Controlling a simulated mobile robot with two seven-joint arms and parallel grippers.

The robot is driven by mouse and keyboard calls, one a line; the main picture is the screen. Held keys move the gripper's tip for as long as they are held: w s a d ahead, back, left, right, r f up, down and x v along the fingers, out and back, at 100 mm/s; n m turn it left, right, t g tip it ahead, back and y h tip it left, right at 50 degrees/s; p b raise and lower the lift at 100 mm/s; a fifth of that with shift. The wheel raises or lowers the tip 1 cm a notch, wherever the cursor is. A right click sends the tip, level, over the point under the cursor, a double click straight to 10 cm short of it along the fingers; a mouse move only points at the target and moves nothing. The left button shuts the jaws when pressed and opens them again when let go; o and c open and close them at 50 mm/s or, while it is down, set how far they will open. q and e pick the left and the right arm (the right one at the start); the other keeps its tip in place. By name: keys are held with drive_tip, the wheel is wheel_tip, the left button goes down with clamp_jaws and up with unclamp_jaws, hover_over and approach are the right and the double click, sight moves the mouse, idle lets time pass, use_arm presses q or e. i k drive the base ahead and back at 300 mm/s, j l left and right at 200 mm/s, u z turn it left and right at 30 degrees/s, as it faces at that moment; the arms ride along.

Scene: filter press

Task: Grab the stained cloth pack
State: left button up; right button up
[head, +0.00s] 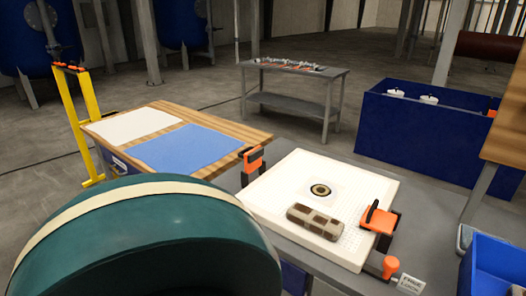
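A small rounded pack (314,221) with brown and tan patches, which looks like the stained cloth pack, lies on a white square plate (282,197). It lies on the front part of the plate, in front of a round dark-centred opening (320,190). Its visible top and front are clear of anything covering them. Neither of my grippers shows in the head view, so their positions and states cannot be seen.
Orange-and-black clamp-like parts stand at the plate's left corner (252,158) and right side (380,219). A large teal rounded body (150,240) fills the lower left. A wooden table (225,137) holds blue and white sheets. A blue bin (495,262) is at lower right.

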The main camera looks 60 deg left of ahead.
sight(321, 224)
drive_tip(key=u, duration=1.6)
